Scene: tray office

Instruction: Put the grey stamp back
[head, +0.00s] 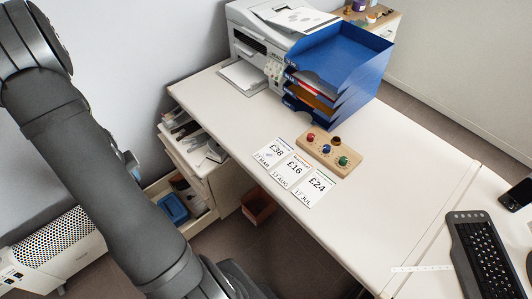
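A wooden stamp holder (325,163) lies on the white desk, in front of the blue letter trays. A red knob (311,136), a blue knob (326,149) and a green knob (343,160) stand in it. A dark brown round spot (336,141) shows at its back edge; I cannot tell whether it is a stamp or an empty hole. I cannot make out a grey stamp anywhere in the head view. My gripper is not in view; only links of my arm show, crossing the left side.
Three price cards (294,170) lie in front of the holder. Stacked blue trays (345,60) and a white printer (262,45) stand at the back. Open drawers (192,150) with small items are below the desk's left edge. A keyboard (484,255) is at right.

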